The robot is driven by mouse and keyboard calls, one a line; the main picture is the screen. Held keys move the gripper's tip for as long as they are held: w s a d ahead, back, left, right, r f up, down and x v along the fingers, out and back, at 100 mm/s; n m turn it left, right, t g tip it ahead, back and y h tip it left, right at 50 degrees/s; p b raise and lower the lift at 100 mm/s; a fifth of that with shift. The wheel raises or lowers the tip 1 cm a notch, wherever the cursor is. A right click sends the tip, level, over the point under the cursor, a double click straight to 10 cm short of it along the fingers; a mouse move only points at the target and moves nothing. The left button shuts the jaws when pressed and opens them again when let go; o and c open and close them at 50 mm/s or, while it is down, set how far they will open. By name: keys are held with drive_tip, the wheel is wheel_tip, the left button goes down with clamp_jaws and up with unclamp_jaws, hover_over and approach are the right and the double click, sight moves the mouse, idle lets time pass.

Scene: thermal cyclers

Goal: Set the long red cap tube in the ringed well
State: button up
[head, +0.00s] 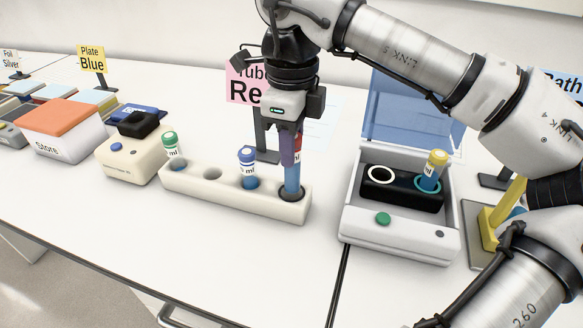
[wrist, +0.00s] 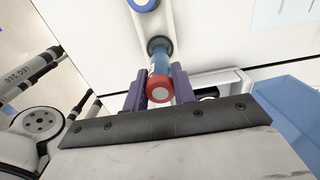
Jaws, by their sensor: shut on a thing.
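The red cap tube, with a blue body (head: 292,182), stands upright at the right end well of the white rack (head: 235,195). My gripper (head: 291,150) points down and is shut on its upper part. In the wrist view the red cap (wrist: 159,93) lies between the purple fingers (wrist: 158,88). The tube's lower end meets the dark well; I cannot tell how deep it sits. The white-ringed well (head: 381,174) is empty, in the black block (head: 395,197) of the open cycler (head: 400,235), right of the rack.
A yellow cap tube (head: 433,170) stands in the block's teal-ringed well. Green cap (head: 170,141) and blue cap (head: 247,155) tubes stand in the rack. The cycler's blue lid (head: 400,105) is raised behind. A pink sign (head: 243,85) stands behind my gripper. Bench in front is clear.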

drive_tip(key=shift+f, duration=2.3)
drive_tip(key=shift+b, duration=0.3)
drive_tip(key=shift+f, duration=0.2)
drive_tip(key=o, duration=1)
drive_tip(key=shift+r, duration=0.1)
wheel_tip(320, 180, up, 12)
drive_tip(key=shift+r+p, duration=0.1)
drive_tip(key=shift+p, duration=0.7)
